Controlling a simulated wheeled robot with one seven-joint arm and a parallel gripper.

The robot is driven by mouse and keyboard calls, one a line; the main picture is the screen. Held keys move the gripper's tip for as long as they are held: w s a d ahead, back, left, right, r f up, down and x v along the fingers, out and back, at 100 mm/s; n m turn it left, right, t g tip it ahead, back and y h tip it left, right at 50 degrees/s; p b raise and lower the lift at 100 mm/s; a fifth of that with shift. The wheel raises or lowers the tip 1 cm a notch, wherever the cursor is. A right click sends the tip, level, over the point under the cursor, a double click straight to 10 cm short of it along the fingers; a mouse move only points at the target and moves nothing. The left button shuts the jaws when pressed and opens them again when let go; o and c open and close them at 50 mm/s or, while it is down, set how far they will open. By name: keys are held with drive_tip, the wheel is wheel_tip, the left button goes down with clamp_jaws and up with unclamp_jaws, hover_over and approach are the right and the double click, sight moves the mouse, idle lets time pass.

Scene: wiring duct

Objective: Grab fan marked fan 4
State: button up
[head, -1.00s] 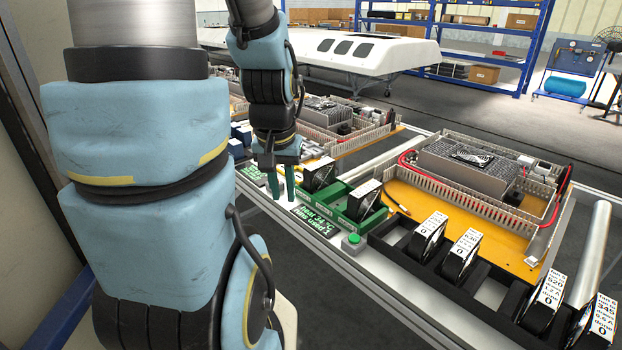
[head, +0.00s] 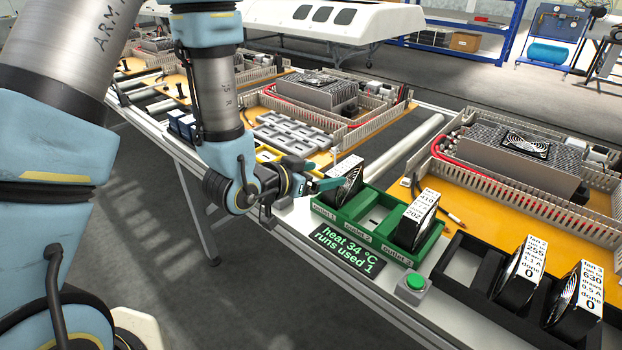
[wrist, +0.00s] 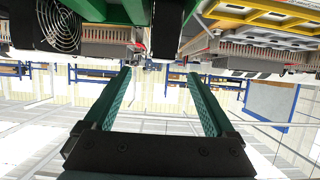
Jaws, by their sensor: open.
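My gripper (head: 324,185) is at the left end of the green outlet tray (head: 373,246), fingers pointing at the fan in outlet 1 (head: 346,181). In the wrist view my gripper (wrist: 158,76) is open with nothing between its fingers. A black upright shape (wrist: 168,30), apparently that fan edge-on, is beyond the fingertips. Its label is not readable. Another fan (head: 419,220) stands in outlet 3, with 410 and 202 on its label; its name line is too small to tell. A fan marked fan 4 cannot be made out.
Fan 2 (head: 522,272) and fan 3 (head: 577,301) stand in the black rack (head: 458,270). Outlet 2 is empty. A green button (head: 415,282) and a heat sign reading 34 °C (head: 348,249) are at the table's front edge. Duct panels with grey units lie behind.

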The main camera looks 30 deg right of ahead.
sight(341, 169)
drive_tip(key=p+x, duration=0.1)
drive_tip(key=x, duration=0.3)
drive_tip(key=shift+w+r, duration=0.1)
drive_tip(key=shift+r, duration=0.05)
drive_tip(key=shift+p+x, duration=1.65)
drive_tip(key=shift+x, duration=1.55)
drive_tip(key=shift+w, duration=0.1)
drive_tip(key=shift+c, duration=0.2)
clamp_jaws()
